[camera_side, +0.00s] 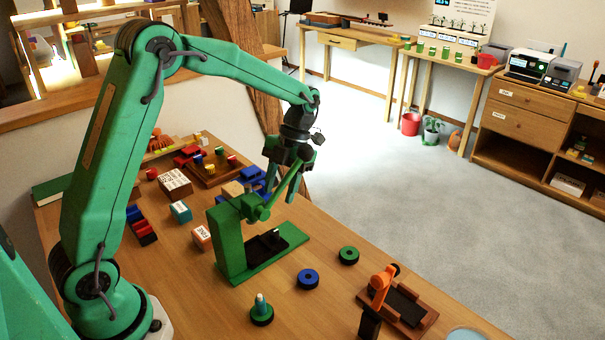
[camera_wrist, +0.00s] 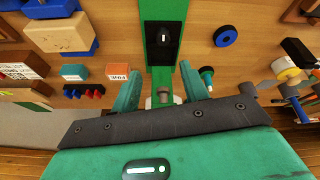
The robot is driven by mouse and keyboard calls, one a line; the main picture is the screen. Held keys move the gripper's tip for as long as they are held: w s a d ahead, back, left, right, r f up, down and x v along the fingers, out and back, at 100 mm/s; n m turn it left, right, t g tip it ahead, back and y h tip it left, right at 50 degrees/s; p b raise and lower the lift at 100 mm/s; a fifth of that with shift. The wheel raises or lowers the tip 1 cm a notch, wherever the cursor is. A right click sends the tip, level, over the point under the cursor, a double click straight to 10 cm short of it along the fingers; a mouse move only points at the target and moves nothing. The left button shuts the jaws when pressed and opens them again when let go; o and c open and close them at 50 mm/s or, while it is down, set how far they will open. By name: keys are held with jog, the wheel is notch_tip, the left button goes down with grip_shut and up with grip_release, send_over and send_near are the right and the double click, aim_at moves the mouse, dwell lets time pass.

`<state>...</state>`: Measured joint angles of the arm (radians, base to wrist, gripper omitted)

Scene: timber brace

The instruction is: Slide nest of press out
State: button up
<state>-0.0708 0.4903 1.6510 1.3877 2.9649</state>
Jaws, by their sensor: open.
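The green press (camera_side: 231,240) stands on the wooden table, with an upright column, a head and a slanted green lever (camera_side: 286,187). Its nest, a dark plate (camera_side: 268,246) with a small dark knob, lies on the green base below the head. The nest also shows in the wrist view (camera_wrist: 163,52), at top centre on the green strip. My gripper (camera_side: 283,187) is open, pointing down above and behind the press, near the lever's upper end. In the wrist view its fingers (camera_wrist: 160,88) are apart. I cannot tell whether they touch the lever.
A blue ring (camera_side: 308,279), a green ring (camera_side: 348,255) and a green peg stand (camera_side: 262,311) sit in front of the press. An orange and brown fixture (camera_side: 398,305) is at the right. Labelled blocks (camera_side: 201,237) and coloured parts crowd the left.

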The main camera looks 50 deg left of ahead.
aim_at(274, 231)
jog(key=shift+w+d+f+x, duration=0.1)
jog(key=shift+w+x, duration=0.1)
jog(key=shift+x, duration=1.6)
jog(key=shift+w+d+f+x, duration=0.1)
jog(key=shift+w+x, duration=0.05)
jog(key=shift+x, duration=1.6)
jog(key=shift+w+x, duration=0.2)
jog(key=shift+x, duration=1.6)
grip_shut()
